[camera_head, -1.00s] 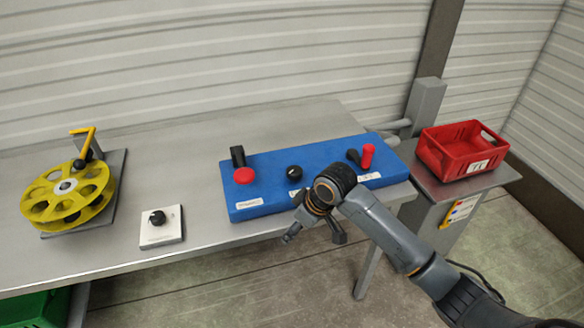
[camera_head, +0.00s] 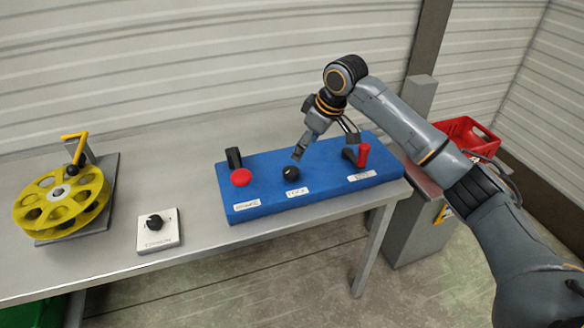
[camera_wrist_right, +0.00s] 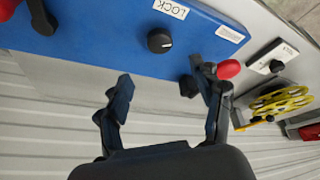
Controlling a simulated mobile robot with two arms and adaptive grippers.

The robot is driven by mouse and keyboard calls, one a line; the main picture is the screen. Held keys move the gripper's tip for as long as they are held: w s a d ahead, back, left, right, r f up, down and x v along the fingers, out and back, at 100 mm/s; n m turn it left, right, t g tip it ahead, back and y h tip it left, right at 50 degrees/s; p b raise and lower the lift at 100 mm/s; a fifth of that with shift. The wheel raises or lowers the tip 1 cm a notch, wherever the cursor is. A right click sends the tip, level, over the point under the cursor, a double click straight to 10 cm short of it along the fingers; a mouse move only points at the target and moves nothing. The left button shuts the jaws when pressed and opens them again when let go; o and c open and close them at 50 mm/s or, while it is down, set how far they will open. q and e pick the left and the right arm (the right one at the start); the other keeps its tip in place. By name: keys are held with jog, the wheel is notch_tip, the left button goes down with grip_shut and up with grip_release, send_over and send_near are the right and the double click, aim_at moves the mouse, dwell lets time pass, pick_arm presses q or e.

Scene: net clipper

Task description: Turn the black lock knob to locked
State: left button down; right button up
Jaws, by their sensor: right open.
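The black lock knob (camera_head: 290,172) sits in the middle of the blue panel (camera_head: 262,209) on the table. In the right wrist view the knob (camera_wrist_right: 159,40) has a white pointer line and a LOCK label (camera_wrist_right: 170,8) beside it. My right gripper (camera_head: 326,146) is open and empty, above the back of the panel. One finger shows just behind the knob, apart from it. In the right wrist view the fingers (camera_wrist_right: 163,88) are spread, with the knob beyond their tips. My left gripper is not in view.
A white plate with another black knob (camera_head: 154,222) and a yellow reel (camera_head: 62,197) lie left. A red crate (camera_head: 464,137) stands right.

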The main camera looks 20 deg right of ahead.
aim_at(291, 170)
jog(key=x, duration=1.1)
jog(key=shift+a+f+p, duration=0.15)
jog(key=shift+f+p, duration=0.1)
jog(key=shift+p, duration=0.1)
jog(key=shift+c, duration=0.4)
jog(key=c, duration=1.1)
